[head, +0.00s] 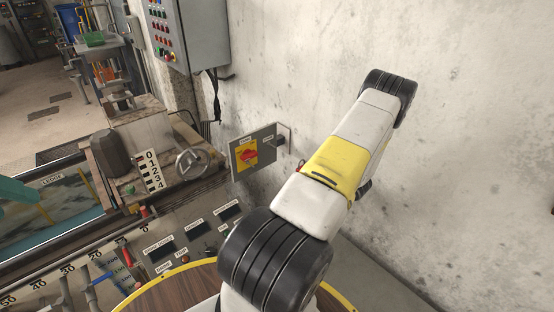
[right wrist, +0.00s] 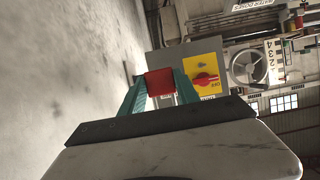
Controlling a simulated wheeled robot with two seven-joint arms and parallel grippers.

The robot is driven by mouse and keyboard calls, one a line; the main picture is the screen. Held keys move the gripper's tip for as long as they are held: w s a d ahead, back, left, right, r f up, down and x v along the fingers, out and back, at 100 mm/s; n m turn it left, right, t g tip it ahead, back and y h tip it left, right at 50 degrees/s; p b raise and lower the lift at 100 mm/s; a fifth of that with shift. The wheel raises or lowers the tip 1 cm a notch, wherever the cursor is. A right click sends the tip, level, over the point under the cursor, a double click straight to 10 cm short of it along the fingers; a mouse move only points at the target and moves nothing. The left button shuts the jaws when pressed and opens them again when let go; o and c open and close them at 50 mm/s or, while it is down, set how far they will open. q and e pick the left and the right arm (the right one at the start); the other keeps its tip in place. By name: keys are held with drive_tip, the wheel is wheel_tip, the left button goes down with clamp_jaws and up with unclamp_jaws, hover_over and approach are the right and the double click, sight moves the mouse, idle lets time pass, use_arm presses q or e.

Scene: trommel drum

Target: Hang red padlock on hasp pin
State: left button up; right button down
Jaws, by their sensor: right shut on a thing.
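The red padlock (right wrist: 160,82) is between the teal fingers of my right gripper (right wrist: 160,90) in the right wrist view. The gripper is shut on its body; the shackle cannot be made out. Just beyond it is the grey switch box (right wrist: 158,60), with a yellow plate and a red rotary handle (right wrist: 205,80). In the head view, the box (head: 238,163) is on the wall left of my right arm, with a small dark fitting (head: 280,141) at its right side; whether this is the hasp pin is unclear. My arm hides the right gripper there.
A concrete wall (head: 460,140) runs along the right. A grey control cabinet (head: 190,35) hangs above the switch box. A handwheel (head: 192,163) and a labelled console (head: 175,250) lie to the left and below.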

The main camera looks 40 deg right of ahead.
drive_tip(key=shift+r, duration=0.2)
drive_tip(key=shift+s, duration=0.1)
drive_tip(key=shift+s+d, duration=0.2)
drive_tip(key=shift+s, duration=1.95)
drive_tip(key=shift+s+d, duration=0.15)
drive_tip(key=shift+s, duration=1.35)
drive_tip(key=shift+s+d, duration=0.1)
drive_tip(key=shift+s, duration=1.35)
drive_tip(key=shift+w+a+f+n+g+y, duration=0.1)
drive_tip(key=shift+w+a+f+n+y, duration=0.75)
drive_tip(key=shift+w+a, duration=2.55)
drive_tip(key=shift+w+a+f+n+g+y, duration=0.25)
drive_tip(key=shift+w+a+f, duration=1)
drive_tip(key=shift+w, duration=4.5)
drive_tip(key=shift+w+a+f+n+t+y, duration=0.1)
drive_tip(key=shift+w+a+f+n+y, duration=0.4)
drive_tip(key=shift+w+a+f, duration=2.6)
